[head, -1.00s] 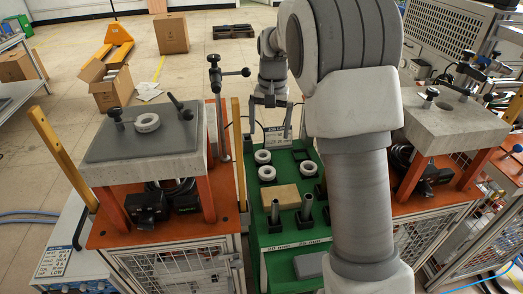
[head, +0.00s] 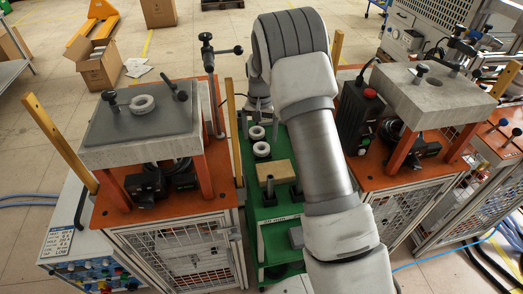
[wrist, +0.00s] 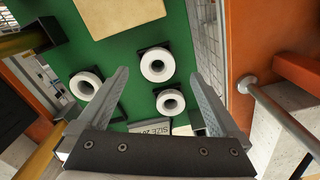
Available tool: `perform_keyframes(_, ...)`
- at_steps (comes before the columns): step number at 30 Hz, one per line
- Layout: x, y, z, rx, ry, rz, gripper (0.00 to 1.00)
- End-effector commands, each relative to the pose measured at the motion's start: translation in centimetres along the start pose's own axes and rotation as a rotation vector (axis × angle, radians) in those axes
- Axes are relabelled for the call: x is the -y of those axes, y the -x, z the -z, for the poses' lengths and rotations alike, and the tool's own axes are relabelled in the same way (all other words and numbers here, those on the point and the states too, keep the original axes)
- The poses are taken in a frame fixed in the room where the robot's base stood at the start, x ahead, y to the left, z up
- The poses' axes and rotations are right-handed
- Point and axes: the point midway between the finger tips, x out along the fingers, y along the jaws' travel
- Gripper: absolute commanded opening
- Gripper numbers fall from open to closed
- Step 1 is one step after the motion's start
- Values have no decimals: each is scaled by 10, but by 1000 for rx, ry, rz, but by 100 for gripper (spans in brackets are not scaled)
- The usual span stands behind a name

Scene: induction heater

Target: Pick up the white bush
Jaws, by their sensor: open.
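Three white ring-shaped bushes show in the wrist view on a green surface: one at the upper middle (wrist: 157,65), one just below it (wrist: 170,102) and one at the left (wrist: 85,83). My gripper (wrist: 158,76) is open and empty. In this view the upper middle and lower bushes lie between its fingers, and the left one lies outside the left finger. Height above them is hard to judge. In the head view two bushes (head: 257,132) (head: 261,149) show on the green cart (head: 250,211); my arm hides part of it and most of my gripper.
A wooden block (head: 276,172) and dark posts stand nearer on the cart. Another white ring (head: 142,104) lies on the left machine's grey plate (head: 140,125). The right machine (head: 437,97) and yellow uprights flank the cart. A sign (wrist: 155,128) lies near the lower bush.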

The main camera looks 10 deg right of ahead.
Motion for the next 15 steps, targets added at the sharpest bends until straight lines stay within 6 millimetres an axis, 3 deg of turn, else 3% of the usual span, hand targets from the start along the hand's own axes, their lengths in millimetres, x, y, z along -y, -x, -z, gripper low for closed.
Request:
perform_keyframes(7,-1,-14,0,1,0,0,100)
perform_keyframes(15,-3,-53,1,1,0,-1,100)
